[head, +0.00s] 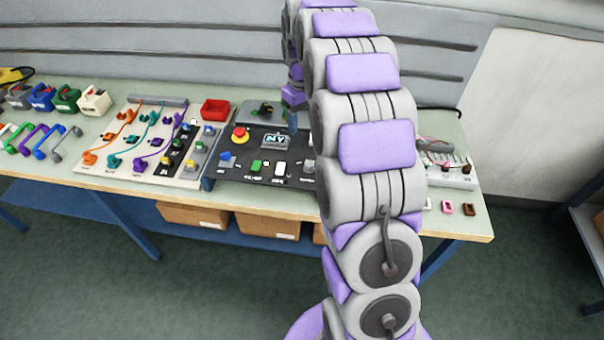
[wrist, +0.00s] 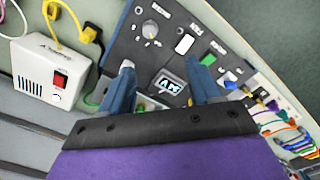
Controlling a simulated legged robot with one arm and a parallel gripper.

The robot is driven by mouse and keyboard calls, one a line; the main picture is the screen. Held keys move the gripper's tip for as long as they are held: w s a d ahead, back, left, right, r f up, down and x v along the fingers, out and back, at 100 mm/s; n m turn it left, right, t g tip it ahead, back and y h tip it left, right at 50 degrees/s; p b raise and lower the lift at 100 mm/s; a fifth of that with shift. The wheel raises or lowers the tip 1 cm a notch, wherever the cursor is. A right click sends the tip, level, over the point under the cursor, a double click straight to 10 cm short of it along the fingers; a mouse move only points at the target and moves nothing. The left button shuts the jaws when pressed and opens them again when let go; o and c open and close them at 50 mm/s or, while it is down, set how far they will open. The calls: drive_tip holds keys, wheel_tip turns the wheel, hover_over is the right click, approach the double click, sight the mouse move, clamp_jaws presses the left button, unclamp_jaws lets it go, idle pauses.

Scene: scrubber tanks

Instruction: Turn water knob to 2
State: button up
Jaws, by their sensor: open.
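The dark control panel (wrist: 160,55) fills the middle of the wrist view. A round knob (wrist: 150,30) with a dial sits near its upper left; its label is too small to read, so I cannot tell if it is the water knob. A lit display (wrist: 169,82) lies between my fingers. My gripper (wrist: 166,75) is open and empty, with its blue fingers above the panel. In the head view my arm hides most of the gripper and the panel's right side.
The panel also carries a white button (wrist: 185,44), a green button (wrist: 207,60) and a red emergency button (head: 240,133). A white box with a red switch (wrist: 60,78) stands beside it. A cable board (head: 130,165) and a red bin (head: 215,109) are to the left in the head view.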

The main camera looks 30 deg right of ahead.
drive_tip(key=b, duration=0.1)
hover_over(309, 162)
drive_tip(key=d, duration=0.2)
wheel_tip(309, 162, down, 8)
drive_tip(key=a+f, duration=0.1)
drive_tip(key=f, duration=0.1)
drive_tip(key=a+f+b, duration=0.1)
drive_tip(key=a+f, duration=0.2)
drive_tip(key=f, duration=0.1)
drive_tip(key=shift+s+a+b, duration=0.15)
drive_tip(key=shift+a+b, duration=0.05)
drive_tip(key=shift+b, duration=0.15)
drive_tip(key=d+f, duration=0.4)
drive_tip(key=shift+d+f+b, duration=0.1)
drive_tip(key=shift+b, duration=0.2)
drive_tip(key=shift+a, duration=1.55)
drive_tip(key=shift+c, duration=0.4)
drive_tip(key=shift+d, duration=1)
drive_tip(key=c, duration=0.5)
drive_tip(key=shift+c, duration=0.6)
drive_tip(key=shift+a, duration=0.5)
drive_tip(key=c, duration=0.3)
drive_tip(key=shift+d, duration=0.2)
